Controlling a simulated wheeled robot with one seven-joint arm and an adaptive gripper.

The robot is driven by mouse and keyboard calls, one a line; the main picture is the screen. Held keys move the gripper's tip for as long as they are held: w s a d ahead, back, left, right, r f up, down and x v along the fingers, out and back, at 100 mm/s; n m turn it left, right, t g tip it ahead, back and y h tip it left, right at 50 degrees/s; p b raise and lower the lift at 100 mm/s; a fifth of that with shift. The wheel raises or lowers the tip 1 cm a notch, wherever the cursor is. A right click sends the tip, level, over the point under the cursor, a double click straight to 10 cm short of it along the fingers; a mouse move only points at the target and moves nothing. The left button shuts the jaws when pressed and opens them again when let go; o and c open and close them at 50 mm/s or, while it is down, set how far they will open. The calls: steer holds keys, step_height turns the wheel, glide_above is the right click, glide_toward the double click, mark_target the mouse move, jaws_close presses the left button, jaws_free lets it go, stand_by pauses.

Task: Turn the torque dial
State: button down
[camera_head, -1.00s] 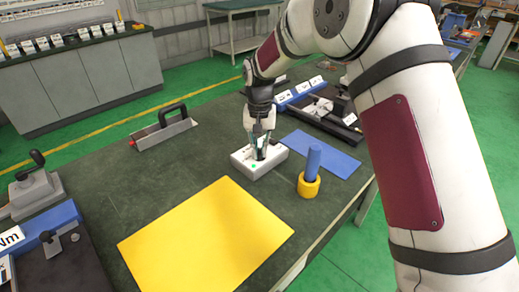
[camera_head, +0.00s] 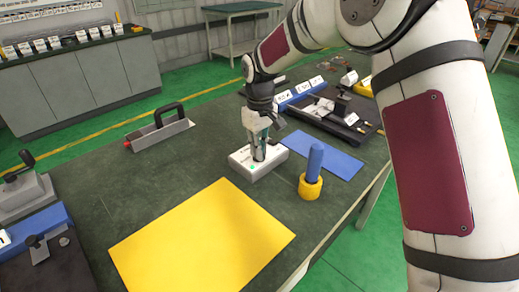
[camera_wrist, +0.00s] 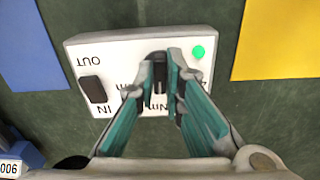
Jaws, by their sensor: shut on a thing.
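A white box (camera_head: 275,156) stands on the dark green table, near its middle. In the wrist view the box (camera_wrist: 115,55) shows IN and OUT labels upside down, a black switch (camera_wrist: 93,88) at its left and a green dot (camera_wrist: 199,51) at its upper right. My gripper (camera_head: 259,156) points down onto the top of the box. In the wrist view my gripper's fingertips (camera_wrist: 161,72) are closed around a narrow dark piece, which looks like the torque dial. The fingers hide most of the dial and part of the lettering beside it.
A blue peg (camera_head: 315,160) stands in a yellow ring (camera_head: 310,188) close to the right of the box. A yellow sheet (camera_head: 200,240) and a blue sheet (camera_head: 340,163) lie flat. A grey block with a black handle (camera_head: 160,134) stands to the left.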

steer(key=shift+n, duration=0.4)
steer(key=c, duration=1.7)
jaws_free()
step_height(320, 180, up, 12)
steer(key=shift+r, duration=0.1)
